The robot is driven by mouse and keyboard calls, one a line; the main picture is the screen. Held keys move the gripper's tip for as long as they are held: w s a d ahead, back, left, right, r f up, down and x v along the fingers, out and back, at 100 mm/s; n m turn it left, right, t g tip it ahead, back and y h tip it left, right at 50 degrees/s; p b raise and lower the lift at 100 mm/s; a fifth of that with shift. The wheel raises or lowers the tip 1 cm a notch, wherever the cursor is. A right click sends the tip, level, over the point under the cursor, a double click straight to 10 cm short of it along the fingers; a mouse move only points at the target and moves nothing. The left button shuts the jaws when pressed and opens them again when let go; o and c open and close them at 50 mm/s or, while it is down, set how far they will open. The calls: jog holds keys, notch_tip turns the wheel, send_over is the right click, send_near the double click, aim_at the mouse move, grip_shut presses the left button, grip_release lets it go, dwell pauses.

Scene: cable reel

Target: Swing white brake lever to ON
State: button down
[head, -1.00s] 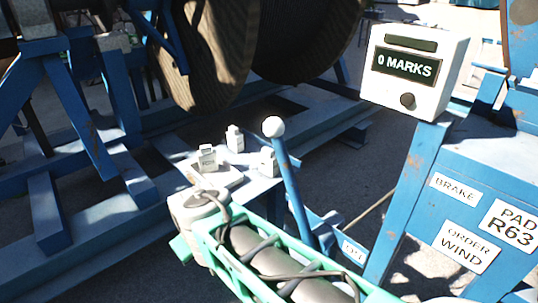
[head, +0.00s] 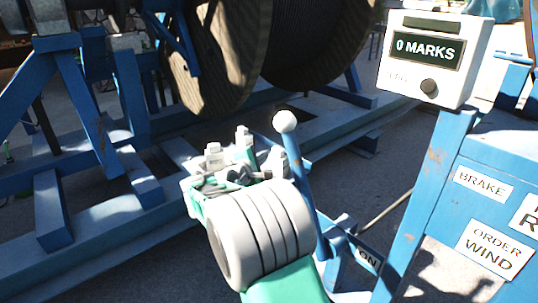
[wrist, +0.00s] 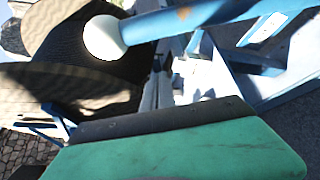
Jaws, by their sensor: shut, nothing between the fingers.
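The brake lever (head: 304,190) is a blue bar with a white ball knob (head: 285,121), standing nearly upright and leaning a little left at the top. The white ON plate (head: 367,258) is low to the right of the lever's foot. My gripper (head: 236,177) is shut and empty, left of the lever and below knob height in the picture; my white wrist partly hides it. In the wrist view, the knob (wrist: 104,38) and blue bar (wrist: 215,17) cross the top, beyond my green gripper part (wrist: 190,150). I cannot tell whether the gripper touches the lever.
Large cable reels (head: 215,60) stand behind on blue frames. A white counter box (head: 428,58) reads 0 MARKS at right, above a blue panel with BRAKE (head: 483,185) and ORDER WIND (head: 495,250) plates.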

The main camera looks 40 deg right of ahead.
jog(key=d, duration=0.7)
jog(key=shift+w+d+p, duration=0.2)
jog(key=shift+d+p, duration=0.15)
jog(key=shift+d, duration=0.05)
